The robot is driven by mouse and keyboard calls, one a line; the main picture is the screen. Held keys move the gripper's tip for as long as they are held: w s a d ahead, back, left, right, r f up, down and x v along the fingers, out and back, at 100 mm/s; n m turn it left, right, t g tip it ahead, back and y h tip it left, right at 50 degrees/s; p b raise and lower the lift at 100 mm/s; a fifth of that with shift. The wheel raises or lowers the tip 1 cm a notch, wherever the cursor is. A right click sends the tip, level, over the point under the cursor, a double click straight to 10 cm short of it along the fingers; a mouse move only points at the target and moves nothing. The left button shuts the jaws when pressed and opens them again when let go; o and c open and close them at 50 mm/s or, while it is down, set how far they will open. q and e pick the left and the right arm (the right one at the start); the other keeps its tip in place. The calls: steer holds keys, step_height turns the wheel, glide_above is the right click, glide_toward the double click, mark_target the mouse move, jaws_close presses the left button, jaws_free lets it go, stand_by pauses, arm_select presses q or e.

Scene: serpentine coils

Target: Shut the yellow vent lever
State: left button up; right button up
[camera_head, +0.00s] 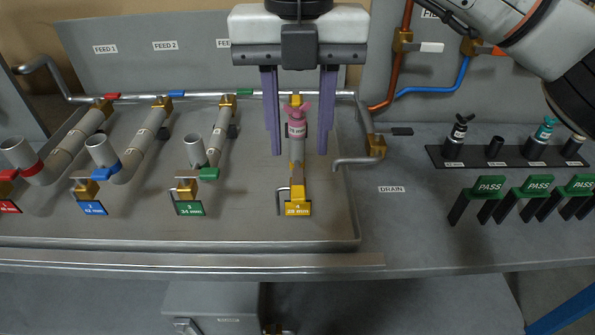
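My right gripper (300,152) comes down from the top centre, with a white body and purple fingers. Its fingers are wide apart, on either side of a pink piece (297,118) that stands on the fourth pipe line, with gaps to both fingers. A yellow part (295,100) shows partly behind the pink piece; I cannot tell whether this is the vent lever or how it is turned. A yellow block (298,193) sits at the near end of that line, above a yellow "4, 28 mm" label (298,209). My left gripper is not in view.
Red (112,96), blue (176,93) and green (243,92) levers sit along the back pipe (140,97). Near cups stand at left. A bent drain pipe (350,163) is right of the gripper. A black rack (470,158) and green PASS tags (489,185) are at right.

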mark_target(298, 192)
step_height(298, 192, down, 8)
steer(key=shift+f+p, duration=0.25)
steer(key=shift+p, duration=0.25)
jaws_close()
